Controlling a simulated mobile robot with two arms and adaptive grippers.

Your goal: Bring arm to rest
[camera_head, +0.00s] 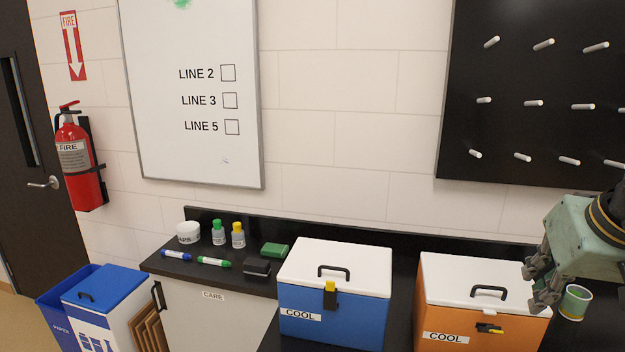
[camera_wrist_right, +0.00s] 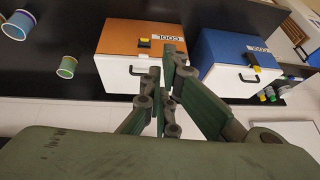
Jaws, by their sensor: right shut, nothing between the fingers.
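My right gripper (camera_head: 541,287) is at the right edge of the head view, in the air at the right side of the orange cooler (camera_head: 475,318). Its fingers are shut with nothing between them. In the right wrist view the gripper (camera_wrist_right: 165,75) shows in the middle, with its fingertips in front of the orange cooler (camera_wrist_right: 118,42). My left gripper is in neither view.
A blue cooler (camera_head: 333,318) stands left of the orange one; both lids are closed. Bottles, markers (camera_head: 214,262) and an eraser lie on the left counter. A pegboard (camera_head: 540,120) hangs above.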

